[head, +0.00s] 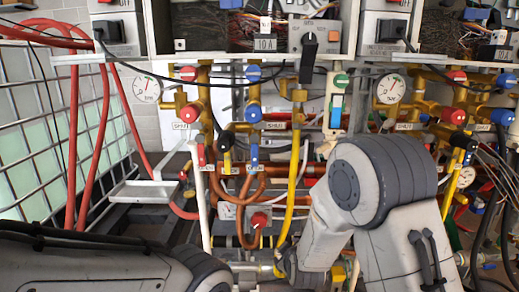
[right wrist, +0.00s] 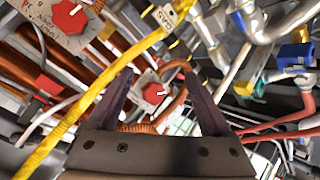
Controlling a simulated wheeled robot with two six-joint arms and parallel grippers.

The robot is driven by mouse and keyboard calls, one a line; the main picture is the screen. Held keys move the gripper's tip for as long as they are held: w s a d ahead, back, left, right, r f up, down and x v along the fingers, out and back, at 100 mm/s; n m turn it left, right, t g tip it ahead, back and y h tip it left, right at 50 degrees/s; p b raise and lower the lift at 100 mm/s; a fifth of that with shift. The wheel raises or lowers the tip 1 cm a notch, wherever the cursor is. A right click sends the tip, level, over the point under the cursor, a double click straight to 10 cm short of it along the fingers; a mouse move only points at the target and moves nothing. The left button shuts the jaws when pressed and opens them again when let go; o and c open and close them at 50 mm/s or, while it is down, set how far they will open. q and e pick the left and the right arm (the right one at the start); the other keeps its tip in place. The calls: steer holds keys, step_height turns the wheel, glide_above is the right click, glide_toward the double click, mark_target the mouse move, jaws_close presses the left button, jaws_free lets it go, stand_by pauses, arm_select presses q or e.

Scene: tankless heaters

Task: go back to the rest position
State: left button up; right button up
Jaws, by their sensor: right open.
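My right arm reaches up from the bottom right of the head view, bent in front of the pipework. Its wrist end is low in the middle, near a yellow pipe (head: 291,195), and its fingers cannot be made out there. In the right wrist view my right gripper (right wrist: 157,82) is open, with its two dark fingers spread and nothing held between them. A red knob on a grey box (right wrist: 153,94) shows behind the gap. My left arm lies along the bottom left of the head view, and its gripper is not in view.
Valves, gauges (head: 146,88) and pipes fill the wall ahead. A yellow hose (right wrist: 105,82) passes close to the left finger in the wrist view. Red hoses (head: 100,140) hang by a wire mesh (head: 40,130) at left. A small white tray (head: 143,191) stands out there.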

steer(key=s+d+r+m+g, duration=0.1)
steer(key=s+d+m+g, duration=0.35)
steer(key=s, duration=0.65)
steer(key=s+d+r+m+g, duration=0.2)
steer(key=s+d+m+g, duration=0.3)
steer(key=s, duration=0.6)
steer(key=s+a+r+n+g, duration=0.1)
steer(key=s+a+r+n, duration=0.25)
steer(key=s+a, duration=0.3)
steer(key=s+a+r+n, duration=0.2)
steer(key=s+a+n, duration=0.2)
steer(key=s+a, duration=0.25)
step_height(320, 180, up, 22)
steer(key=p, duration=2.2)
steer(key=shift+s+d, duration=0.15)
steer(key=shift+d, duration=0.05)
stand_by(0.4)
